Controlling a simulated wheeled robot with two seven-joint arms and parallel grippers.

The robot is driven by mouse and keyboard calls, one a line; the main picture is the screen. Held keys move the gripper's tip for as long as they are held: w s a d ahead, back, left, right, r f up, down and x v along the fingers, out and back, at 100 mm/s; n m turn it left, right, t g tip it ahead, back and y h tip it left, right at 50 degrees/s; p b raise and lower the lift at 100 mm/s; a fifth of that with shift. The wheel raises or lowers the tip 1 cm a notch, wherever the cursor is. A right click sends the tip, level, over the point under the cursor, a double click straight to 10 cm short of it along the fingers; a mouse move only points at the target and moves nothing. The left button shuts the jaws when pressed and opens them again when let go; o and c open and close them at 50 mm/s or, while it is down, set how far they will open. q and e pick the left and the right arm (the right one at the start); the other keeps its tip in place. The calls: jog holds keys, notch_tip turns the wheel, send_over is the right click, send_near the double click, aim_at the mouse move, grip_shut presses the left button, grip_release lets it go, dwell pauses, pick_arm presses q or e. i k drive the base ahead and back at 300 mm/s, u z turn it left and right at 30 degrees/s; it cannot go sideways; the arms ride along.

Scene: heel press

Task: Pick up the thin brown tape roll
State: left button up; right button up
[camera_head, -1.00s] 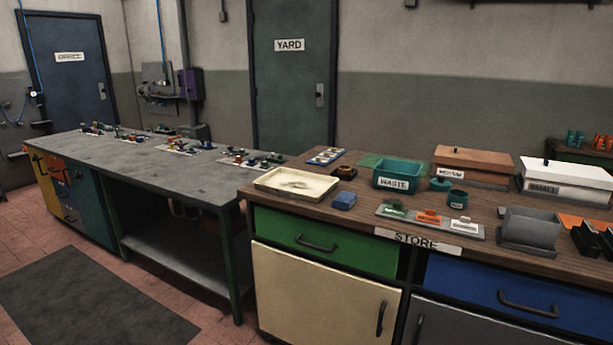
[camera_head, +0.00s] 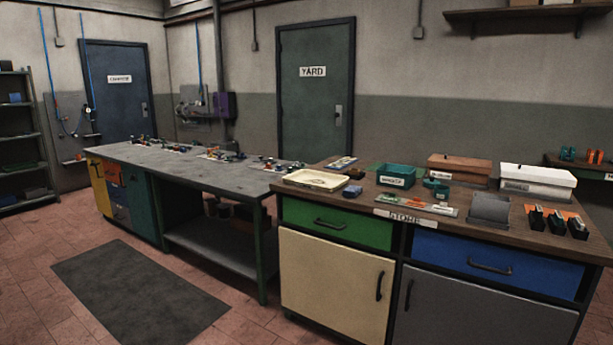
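I cannot make out a thin brown tape roll in this view. A small dark object (camera_head: 352,191) lies on the wooden bench top beside the cream tray, too small to identify. Small teal round items (camera_head: 438,189) stand right of the teal WASTE bin (camera_head: 396,176). Neither of my grippers is in view.
The wooden-topped STORE bench (camera_head: 380,211) carries a cream tray (camera_head: 316,180), a brown lidded box (camera_head: 459,168), a white lidded box (camera_head: 538,181), a grey bin (camera_head: 488,209) and black holders (camera_head: 557,222). A grey workbench (camera_head: 190,166) adjoins it. Floor around the dark mat (camera_head: 138,290) is clear.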

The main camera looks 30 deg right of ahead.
aim_at(354, 172)
jog(key=u, duration=0.1)
jog(key=i, duration=1.45)
jog(key=z, duration=0.5)
jog(key=i, duration=1.7)
jog(key=z, duration=1.95)
jog(key=i, duration=0.8)
jog(key=z, duration=0.75)
